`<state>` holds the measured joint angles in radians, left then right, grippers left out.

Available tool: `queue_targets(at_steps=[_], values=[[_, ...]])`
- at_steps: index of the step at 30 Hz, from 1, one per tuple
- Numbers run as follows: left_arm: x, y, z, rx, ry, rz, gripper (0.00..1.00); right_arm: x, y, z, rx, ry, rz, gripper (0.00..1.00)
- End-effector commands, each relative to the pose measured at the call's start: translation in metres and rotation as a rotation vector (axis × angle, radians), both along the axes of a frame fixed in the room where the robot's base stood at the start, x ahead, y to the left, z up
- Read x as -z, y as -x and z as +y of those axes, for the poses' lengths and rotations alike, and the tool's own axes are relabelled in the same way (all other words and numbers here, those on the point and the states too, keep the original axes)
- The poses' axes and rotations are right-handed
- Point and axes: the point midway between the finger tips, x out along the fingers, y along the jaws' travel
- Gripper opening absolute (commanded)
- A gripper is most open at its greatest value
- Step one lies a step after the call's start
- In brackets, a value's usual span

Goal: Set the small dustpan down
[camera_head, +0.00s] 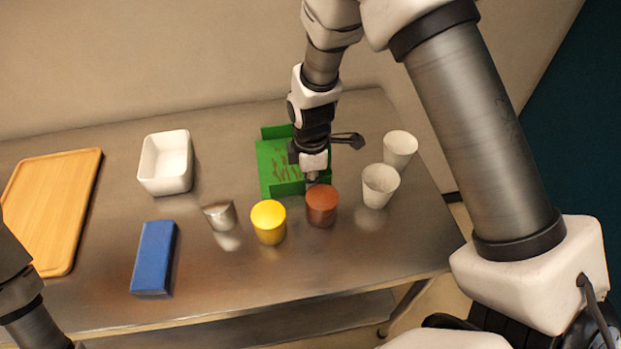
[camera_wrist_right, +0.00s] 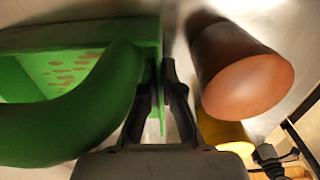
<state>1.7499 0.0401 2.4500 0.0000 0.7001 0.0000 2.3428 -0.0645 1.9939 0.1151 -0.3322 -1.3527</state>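The small green dustpan (camera_head: 268,182) lies at the back middle of the metal table, with brown bits in its pan. My right gripper (camera_head: 312,180) is over its right front part and hides some of it. In the right wrist view the dustpan (camera_wrist_right: 85,120) fills the left side, with its thick curved part close to the camera. My right gripper's two dark fingers (camera_wrist_right: 162,85) are close together, with a thin green wall of the dustpan between them. I cannot tell whether the dustpan rests fully on the table. My left gripper is out of view; only the left arm shows.
A brown cylinder (camera_head: 321,207) stands just in front of my right gripper, with a yellow cylinder (camera_head: 268,224) and metal cup (camera_head: 219,214) to its left. Two white cups (camera_head: 379,187) stand right. A white bowl (camera_head: 166,163), blue block (camera_head: 154,258) and wooden board (camera_head: 50,210) are left.

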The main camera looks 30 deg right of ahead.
Motion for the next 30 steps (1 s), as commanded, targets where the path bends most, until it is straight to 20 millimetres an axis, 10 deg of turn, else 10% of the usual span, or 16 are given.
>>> queue_targets(at_steps=[4,6,17,30], values=[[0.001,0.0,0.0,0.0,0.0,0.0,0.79,0.003,0.0,0.0,0.0,0.0,0.0,0.0],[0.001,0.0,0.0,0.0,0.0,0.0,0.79,0.003,0.0,0.0,0.0,0.0,0.0,0.17],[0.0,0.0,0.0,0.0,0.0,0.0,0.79,-0.003,0.0,0.0,0.0,0.0,-0.001,0.17],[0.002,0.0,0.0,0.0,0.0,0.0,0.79,-0.101,0.001,0.001,-0.001,0.0,-0.004,0.17]])
